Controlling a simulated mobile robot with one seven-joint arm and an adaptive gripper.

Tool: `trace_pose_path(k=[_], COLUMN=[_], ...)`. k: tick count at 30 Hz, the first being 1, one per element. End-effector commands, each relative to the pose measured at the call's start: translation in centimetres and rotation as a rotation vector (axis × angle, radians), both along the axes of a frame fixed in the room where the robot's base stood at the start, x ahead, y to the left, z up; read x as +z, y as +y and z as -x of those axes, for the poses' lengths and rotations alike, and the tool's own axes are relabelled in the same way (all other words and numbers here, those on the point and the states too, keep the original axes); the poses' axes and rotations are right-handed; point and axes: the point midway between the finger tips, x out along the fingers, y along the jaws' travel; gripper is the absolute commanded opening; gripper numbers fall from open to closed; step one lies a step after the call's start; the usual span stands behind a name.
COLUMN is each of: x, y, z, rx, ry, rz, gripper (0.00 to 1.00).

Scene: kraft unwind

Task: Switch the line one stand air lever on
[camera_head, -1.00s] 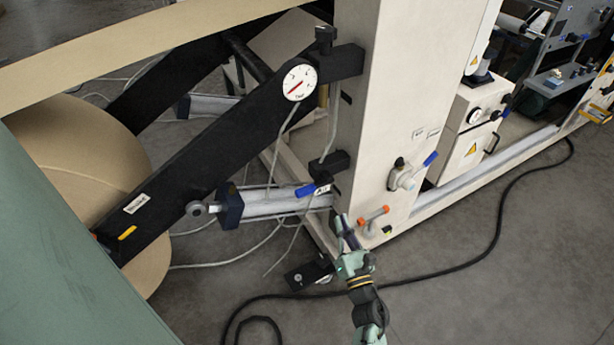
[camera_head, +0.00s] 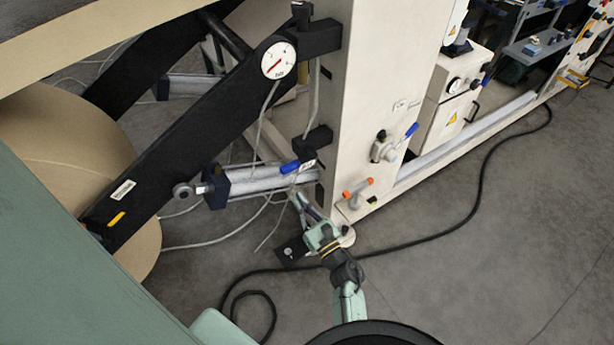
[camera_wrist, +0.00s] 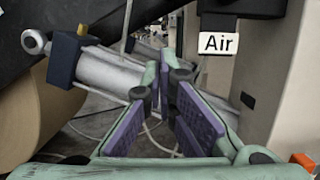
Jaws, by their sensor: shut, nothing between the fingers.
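A small blue lever (camera_head: 290,167) sticks out to the left at a black block (camera_head: 317,141) on the left side of the cream post.
A second blue-handled valve (camera_head: 384,148) and an orange-handled fitting (camera_head: 357,190) are on the cream post (camera_head: 375,70). A grey cylinder (camera_head: 265,180) and black arm (camera_head: 190,140) with a gauge (camera_head: 279,60) lie left. A black cable (camera_head: 480,190) crosses the floor.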

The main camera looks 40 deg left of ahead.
Motion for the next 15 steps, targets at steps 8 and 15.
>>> trace_pose_path(k=[8,15], x=[3.2,4.9], y=[3.5,3.4], z=[-1.4,-1.4], rx=[0.002,0.001], ry=[0.000,0.000], rz=[0.000,0.001], gripper=[0.00,0.00])
